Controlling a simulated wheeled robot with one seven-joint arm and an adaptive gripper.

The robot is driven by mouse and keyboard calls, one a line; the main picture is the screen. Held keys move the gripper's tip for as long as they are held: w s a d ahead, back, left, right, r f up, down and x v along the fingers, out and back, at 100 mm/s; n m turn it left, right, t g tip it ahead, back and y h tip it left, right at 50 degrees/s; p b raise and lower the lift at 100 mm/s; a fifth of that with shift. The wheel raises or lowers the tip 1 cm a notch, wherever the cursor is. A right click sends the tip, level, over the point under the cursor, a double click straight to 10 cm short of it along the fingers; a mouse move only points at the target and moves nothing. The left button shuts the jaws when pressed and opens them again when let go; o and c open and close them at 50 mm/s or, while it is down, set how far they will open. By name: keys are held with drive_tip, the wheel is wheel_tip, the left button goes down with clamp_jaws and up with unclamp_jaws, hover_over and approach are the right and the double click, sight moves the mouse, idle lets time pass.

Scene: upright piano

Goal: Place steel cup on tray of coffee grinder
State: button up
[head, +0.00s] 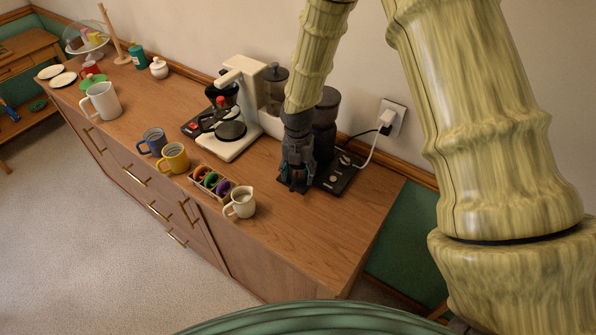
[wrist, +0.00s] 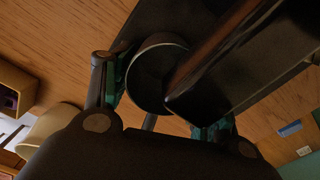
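The coffee grinder (head: 326,120) is dark, with a flat black base (head: 338,178), at the right of the cabinet top. My gripper (head: 297,188) points down at its near left side. In the wrist view, a dark round cup-like thing (wrist: 146,75), likely the steel cup, lies between my two fingers (wrist: 165,95). The left finger's teal pad is close against its edge. The grinder's dark body (wrist: 215,75) covers its right part and hides any contact with the right finger. The fingers are apart; their grip is unclear. In the head view I cannot make out the cup.
A cream coffee maker (head: 240,100) stands left of the grinder. A white pitcher (head: 241,203), a capsule box (head: 207,184), yellow (head: 174,158) and blue-grey (head: 153,142) mugs stand along the front. A plug and cable (head: 384,128) are behind. The cabinet's right end (head: 325,240) is clear.

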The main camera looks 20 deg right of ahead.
drive_tip(key=shift+o, duration=0.6)
drive_tip(key=shift+r, duration=0.2)
wheel_tip(320, 180, up, 12)
drive_tip(key=b, duration=0.4)
idle(1.9)
